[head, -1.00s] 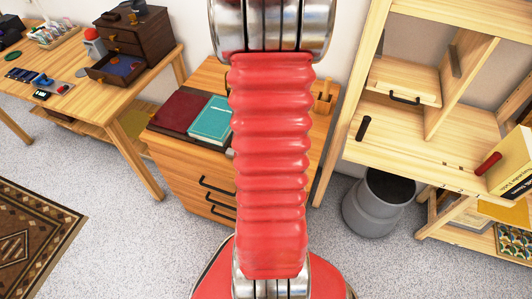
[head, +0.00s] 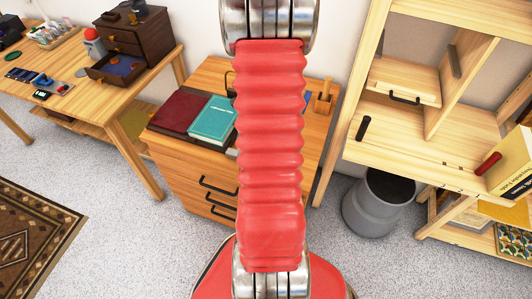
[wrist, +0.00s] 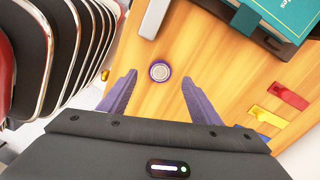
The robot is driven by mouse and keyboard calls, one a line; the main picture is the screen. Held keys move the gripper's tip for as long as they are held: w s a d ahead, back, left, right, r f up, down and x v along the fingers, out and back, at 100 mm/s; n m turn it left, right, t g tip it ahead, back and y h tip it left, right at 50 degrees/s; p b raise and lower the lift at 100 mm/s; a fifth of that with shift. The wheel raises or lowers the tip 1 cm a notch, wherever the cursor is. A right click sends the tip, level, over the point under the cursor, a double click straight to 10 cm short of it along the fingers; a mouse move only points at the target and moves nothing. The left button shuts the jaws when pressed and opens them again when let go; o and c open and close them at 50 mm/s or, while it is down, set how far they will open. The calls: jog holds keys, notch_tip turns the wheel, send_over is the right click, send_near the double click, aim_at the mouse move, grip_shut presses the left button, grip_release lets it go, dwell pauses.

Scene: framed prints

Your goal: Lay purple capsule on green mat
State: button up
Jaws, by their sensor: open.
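The purple capsule (wrist: 159,72) shows in the wrist view as a small round thing with a purple rim and a pale grey face on a wooden top. My gripper (wrist: 159,77) is open, with its two purple fingers on either side of the capsule in the picture. I cannot tell how high the fingertips are above the wood. The capsule and gripper are hidden in the head view. A small dark green flat thing (head: 11,57) lies at the far left of the left table; I cannot tell whether it is the green mat.
A teal book (head: 213,120) and a dark red book (head: 184,112) lie on the wooden drawer cabinet (head: 170,146). Red (wrist: 290,96) and yellow (wrist: 268,117) pieces lie right of the fingers. A grey bin (head: 375,206) stands beside the cabinet.

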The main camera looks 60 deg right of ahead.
jog(key=shift+f, duration=0.1)
jog(key=shift+s+d+f, duration=0.1)
jog(key=shift+f, duration=1.2)
jog(key=shift+s+d+f, duration=0.1)
jog(key=shift+f, duration=1.15)
jog(key=shift+c, duration=0.6)
jog(key=c, duration=1.1)
jog(key=shift+r, duration=0.1)
notch_tip(320, 180, up, 10)
